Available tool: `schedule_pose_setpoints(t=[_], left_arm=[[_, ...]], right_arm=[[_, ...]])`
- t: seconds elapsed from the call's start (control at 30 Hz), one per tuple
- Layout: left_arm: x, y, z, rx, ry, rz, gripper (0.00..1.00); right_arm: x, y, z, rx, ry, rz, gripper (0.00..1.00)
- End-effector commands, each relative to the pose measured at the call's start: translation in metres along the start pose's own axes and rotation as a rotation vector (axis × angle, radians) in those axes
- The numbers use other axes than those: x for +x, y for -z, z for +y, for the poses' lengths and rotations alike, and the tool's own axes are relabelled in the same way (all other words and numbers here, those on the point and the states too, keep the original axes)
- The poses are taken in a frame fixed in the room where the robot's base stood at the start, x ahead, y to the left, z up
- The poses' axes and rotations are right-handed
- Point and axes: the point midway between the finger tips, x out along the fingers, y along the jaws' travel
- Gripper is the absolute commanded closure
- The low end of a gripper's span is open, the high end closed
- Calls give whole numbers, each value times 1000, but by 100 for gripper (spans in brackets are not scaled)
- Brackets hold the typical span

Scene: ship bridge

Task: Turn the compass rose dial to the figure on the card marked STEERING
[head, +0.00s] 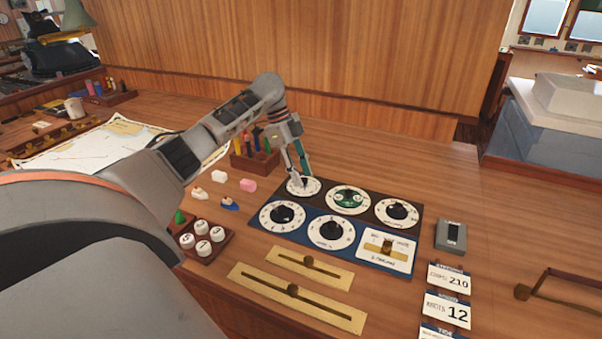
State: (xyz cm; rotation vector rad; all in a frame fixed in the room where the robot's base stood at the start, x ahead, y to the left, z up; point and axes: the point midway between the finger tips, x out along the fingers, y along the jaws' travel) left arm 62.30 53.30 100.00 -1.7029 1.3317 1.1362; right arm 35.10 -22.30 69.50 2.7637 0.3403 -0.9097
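The dial panel (420,238) lies on the wooden desk, with several round white dials. My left gripper (302,181) points down at the far-left dial (315,190), its fingertips at the knob, which they largely hide. I cannot tell whether they grip it. The far-middle dial (348,200) has a green centre; the far-right dial (397,212) has a black knob. Which is the compass rose is too small to read for certain. The top card (449,279) at the right seems to read STEERING, with the figure 210. My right gripper is out of view.
More cards, one showing 12 (447,309), lie below. A grey switch box (451,237) is right of the panel. Brass sliders (297,295) lie in front. A pen holder (255,158), small blocks and a tray of white knobs (205,242) are to the left.

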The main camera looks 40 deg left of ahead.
Motion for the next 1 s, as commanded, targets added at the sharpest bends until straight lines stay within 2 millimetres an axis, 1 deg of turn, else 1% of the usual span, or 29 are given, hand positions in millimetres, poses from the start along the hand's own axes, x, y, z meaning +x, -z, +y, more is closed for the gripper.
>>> schedule_pose_setpoints(t=[0.17,0.27,0.37,0.7,0.8,0.9,1.0], left_arm=[[-1,0,0,0,0,0,67],[-7,0,0,-1,1,0,67],[-21,0,-1,0,3,0,67],[-89,0,-1,-1,3,1,67],[-104,0,-1,1,3,0,67],[-113,0,0,0,1,0,67],[-118,0,0,-1,0,0,67]], right_arm=[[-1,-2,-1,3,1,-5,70],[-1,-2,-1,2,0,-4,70],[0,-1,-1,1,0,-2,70],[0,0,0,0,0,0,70],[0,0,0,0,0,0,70],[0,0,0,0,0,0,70],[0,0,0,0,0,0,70]])
